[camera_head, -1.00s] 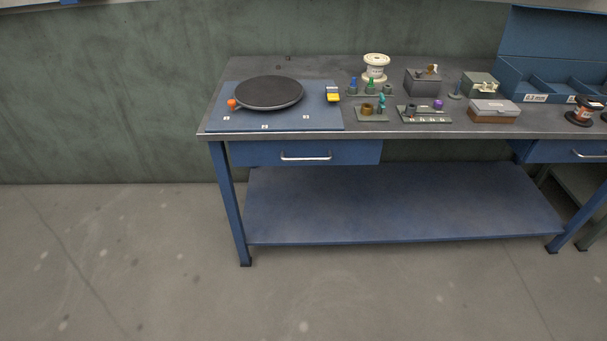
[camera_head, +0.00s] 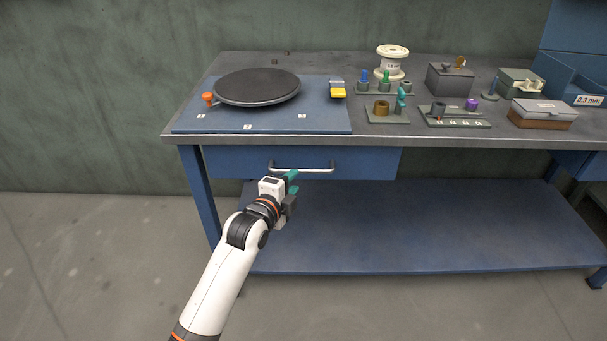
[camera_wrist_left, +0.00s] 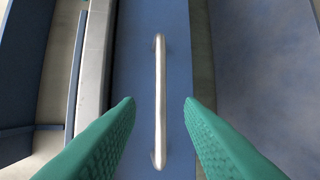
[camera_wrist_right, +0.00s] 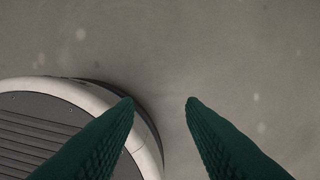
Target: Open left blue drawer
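The left blue drawer (camera_head: 362,163) sits under the left part of the workbench top and looks shut. Its silver bar handle (camera_head: 304,169) runs across its front. My left gripper (camera_head: 291,182) is just in front of the drawer, near the left half of the handle. In the left wrist view its green fingers stand open, and the handle (camera_wrist_left: 160,100) shows between and ahead of them. I cannot tell whether the fingertips reach around the bar. My right gripper (camera_wrist_right: 160,100) is open and empty over the floor, seen only in the right wrist view.
The workbench top (camera_head: 350,66) carries a blue board with a black turntable (camera_head: 257,86), a white spool (camera_head: 391,62), small fixtures and boxes. A blue lower shelf (camera_head: 420,225) lies below the drawer. The floor in front is clear.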

